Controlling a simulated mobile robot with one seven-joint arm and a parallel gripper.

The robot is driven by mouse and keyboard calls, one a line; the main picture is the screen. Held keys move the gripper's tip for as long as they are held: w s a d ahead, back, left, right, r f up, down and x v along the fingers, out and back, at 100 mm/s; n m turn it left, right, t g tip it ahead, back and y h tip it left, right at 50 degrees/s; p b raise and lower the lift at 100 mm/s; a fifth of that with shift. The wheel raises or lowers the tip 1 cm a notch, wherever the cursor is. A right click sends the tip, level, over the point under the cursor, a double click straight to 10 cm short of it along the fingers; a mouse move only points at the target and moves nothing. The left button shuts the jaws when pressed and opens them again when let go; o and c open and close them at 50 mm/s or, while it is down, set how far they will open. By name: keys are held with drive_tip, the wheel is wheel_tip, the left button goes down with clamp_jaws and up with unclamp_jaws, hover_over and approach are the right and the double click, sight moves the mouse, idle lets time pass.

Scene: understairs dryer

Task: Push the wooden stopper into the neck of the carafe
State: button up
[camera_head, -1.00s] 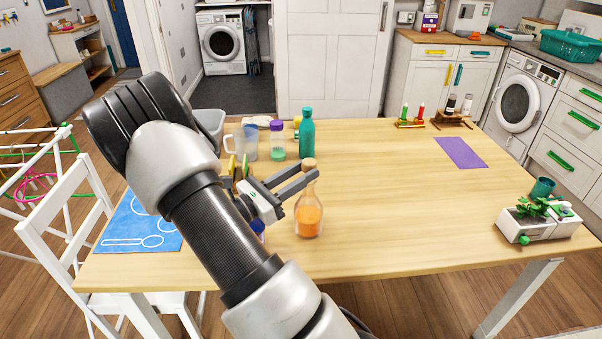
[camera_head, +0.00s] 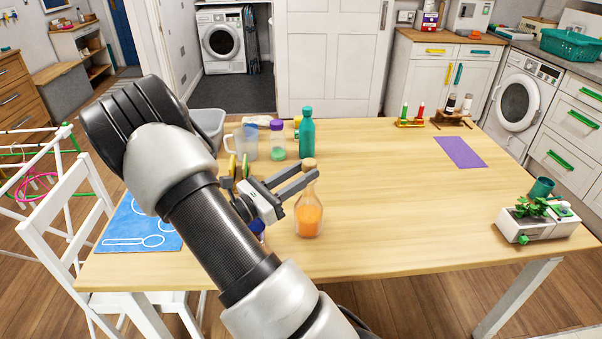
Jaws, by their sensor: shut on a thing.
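The carafe (camera_head: 309,216) is a clear glass bottle with orange contents. It stands upright near the front middle of the table. The wooden stopper (camera_head: 309,163) is a light brown knob at the top of its neck. My gripper (camera_head: 309,174) reaches in from the left, with its two grey fingers at the stopper, shut on it. The knob shows above the fingers. The fingers hide the join between stopper and neck, so I cannot tell how deep the stopper sits.
Behind stand a teal bottle (camera_head: 307,133), a purple-lidded jar (camera_head: 277,140) and a clear jug (camera_head: 244,143). A blue mat (camera_head: 128,238) lies at the left. A planter (camera_head: 538,222) stands at the right. The table (camera_head: 405,205) is clear right of the carafe.

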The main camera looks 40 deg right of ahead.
drive_tip(key=shift+f+b, duration=0.65)
drive_tip(key=shift+f, duration=0.6)
drive_tip(key=o, duration=1.2)
drive_tip(key=a+f, duration=0.1)
drive_tip(key=a, duration=1)
drive_tip(key=a+f+p, duration=0.1)
drive_tip(key=a, duration=0.5)
drive_tip(key=shift+s+a+f, duration=0.15)
drive_tip(key=shift+s+f, duration=0.05)
drive_tip(key=shift+f, duration=0.15)
